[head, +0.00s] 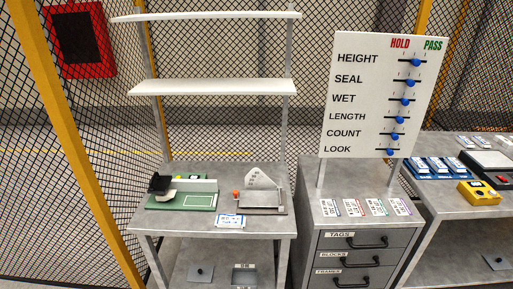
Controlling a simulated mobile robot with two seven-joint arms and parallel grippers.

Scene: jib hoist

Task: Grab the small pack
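Neither of my grippers is in view. I cannot tell for certain which item is the small pack. A small flat white-and-blue piece (230,221) lies at the front edge of the left bench. Several small white-and-blue items sit in the blue trays (436,180) on the right bench, too small to make out. Another small pale flat item (466,142) lies behind those trays.
The left bench (180,229) holds a green-based device (190,202) and a grey fixture (264,201) with a fan-shaped plate. A drawer cabinet (362,238) with several cards and a slider board (347,100) stands right of it. A yellow box (479,194) sits on the right bench.

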